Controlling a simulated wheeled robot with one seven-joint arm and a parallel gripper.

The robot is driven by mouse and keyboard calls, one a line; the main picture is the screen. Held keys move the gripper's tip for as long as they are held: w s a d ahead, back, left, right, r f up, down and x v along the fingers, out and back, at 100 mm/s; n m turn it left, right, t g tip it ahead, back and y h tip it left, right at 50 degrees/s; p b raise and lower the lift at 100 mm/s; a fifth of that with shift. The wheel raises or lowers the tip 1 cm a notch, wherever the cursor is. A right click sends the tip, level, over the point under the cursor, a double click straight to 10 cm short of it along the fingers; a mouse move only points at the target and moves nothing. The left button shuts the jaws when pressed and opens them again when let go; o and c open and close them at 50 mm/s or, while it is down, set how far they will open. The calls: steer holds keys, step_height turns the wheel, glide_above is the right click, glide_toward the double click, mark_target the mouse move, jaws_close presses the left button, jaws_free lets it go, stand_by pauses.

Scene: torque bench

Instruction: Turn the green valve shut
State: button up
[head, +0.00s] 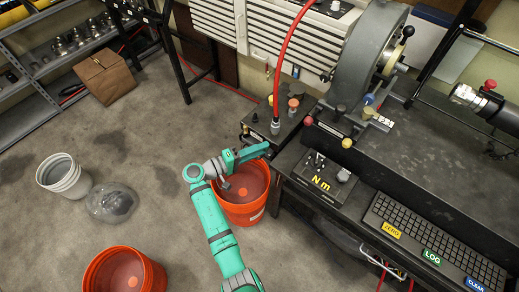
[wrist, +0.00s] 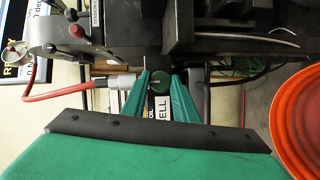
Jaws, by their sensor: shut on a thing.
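In the head view my gripper (head: 262,150) reaches to the left side of the bench, above an orange bucket. The valve itself cannot be made out there, and my gripper seems to hide it. How far the valve is turned cannot be told.
The orange bucket (head: 240,202) stands under my arm, and its rim shows at the right in the wrist view (wrist: 295,120). A red hose (head: 278,75) runs to the bench. A white bucket (head: 63,176) and another orange bucket (head: 123,272) stand on the floor. A keyboard (head: 435,238) lies right.

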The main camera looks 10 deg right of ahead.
steer(key=shift+f, duration=0.1)
steer(key=o, duration=1)
steer(key=v, duration=1)
steer(key=shift+s+a, duration=0.15)
steer(key=shift+a, duration=0.2)
